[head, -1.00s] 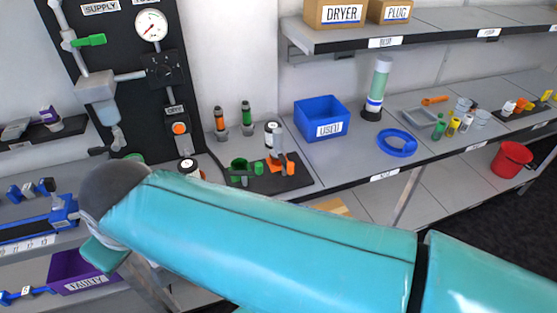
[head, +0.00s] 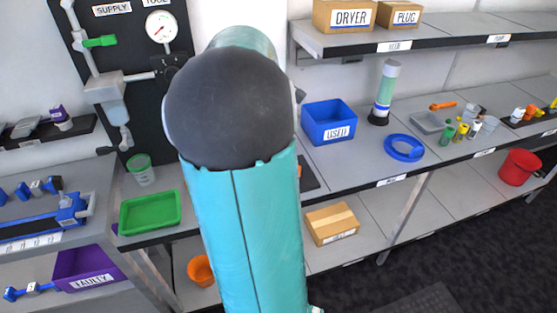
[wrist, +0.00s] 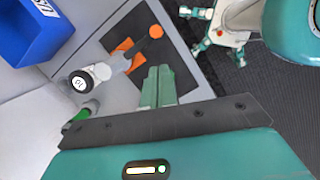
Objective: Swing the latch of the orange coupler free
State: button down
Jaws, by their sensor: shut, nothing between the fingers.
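In the wrist view, the orange coupler (wrist: 125,47) lies on a dark mat (wrist: 190,118). A pale grey cylinder with a black-rimmed white end is beside its orange part. A narrow arm with an orange tip (wrist: 155,31) extends toward the upper right; I cannot tell for sure whether it is the latch. My gripper (wrist: 158,72) is shut and empty, its green fingers over the mat just below and right of the coupler, with no clear contact. In the head view my arm hides the coupler and gripper; only a sliver of the mat shows.
A green-ended part (wrist: 78,117) is left of the fingers in the wrist view. A blue bin (head: 329,121) stands behind right, with a blue ring (head: 404,148) farther right. A green tray (head: 150,212) and green cup (head: 141,170) are to the left. The shelf around the ring has free room.

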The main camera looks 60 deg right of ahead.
dwell(0.3)
jog(key=a+x, duration=0.1)
jog(key=x, duration=0.9)
jog(key=shift+d, duration=0.5)
jog(key=shift+s+n, duration=0.15)
jog(key=shift+n, duration=0.25)
